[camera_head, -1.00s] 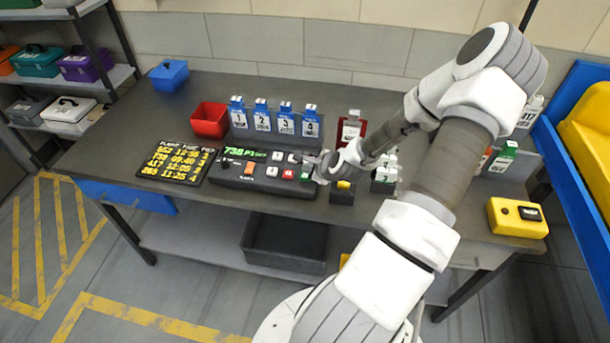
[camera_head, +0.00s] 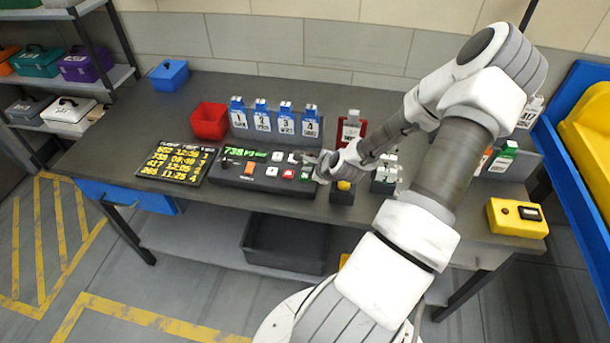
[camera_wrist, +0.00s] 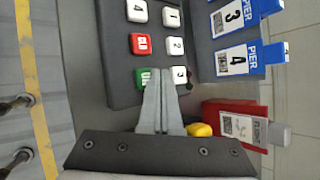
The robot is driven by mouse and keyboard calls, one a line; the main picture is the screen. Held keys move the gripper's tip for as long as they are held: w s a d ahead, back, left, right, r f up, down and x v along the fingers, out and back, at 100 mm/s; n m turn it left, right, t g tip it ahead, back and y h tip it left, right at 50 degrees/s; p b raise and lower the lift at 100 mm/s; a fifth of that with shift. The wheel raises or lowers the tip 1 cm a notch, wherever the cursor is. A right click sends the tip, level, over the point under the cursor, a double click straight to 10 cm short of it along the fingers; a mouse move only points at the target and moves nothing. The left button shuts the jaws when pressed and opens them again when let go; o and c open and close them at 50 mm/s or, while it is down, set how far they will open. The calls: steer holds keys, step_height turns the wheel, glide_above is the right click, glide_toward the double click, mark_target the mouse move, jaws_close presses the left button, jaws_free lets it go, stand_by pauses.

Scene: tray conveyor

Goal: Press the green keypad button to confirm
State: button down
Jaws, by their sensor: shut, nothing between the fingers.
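The keypad is on the right part of a dark grey console (camera_head: 232,181) on the workbench. Its green button (camera_head: 305,175) is at the near right corner of the keys. In the wrist view the green button (camera_wrist: 146,77) sits beside the red button (camera_wrist: 140,43) and the white 3 key (camera_wrist: 180,76). My gripper (camera_head: 318,167) is shut and empty at the keypad's right edge. In the wrist view my gripper's fingertips (camera_wrist: 160,73) appear between the green button and the 3 key, overlapping the green button's edge. I cannot tell whether they touch it.
A dark block with a yellow button (camera_head: 343,186) stands just right of the keypad. A lit schedule board (camera_head: 177,163) lies left of the console. A yellow device (camera_head: 517,217) sits at the right.

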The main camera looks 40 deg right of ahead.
steer(key=shift+f, duration=0.2)
steer(key=shift+f, duration=0.25)
steer(key=shift+f+b, duration=0.5)
steer(key=shift+b, duration=0.1)
stand_by(0.6)
steer(key=shift+r, duration=0.1)
steer(key=shift+r+p, duration=0.8)
step_height(320, 180, up, 5)
steer(key=p, duration=0.4)
steer(key=shift+r, duration=0.1)
stand_by(0.9)
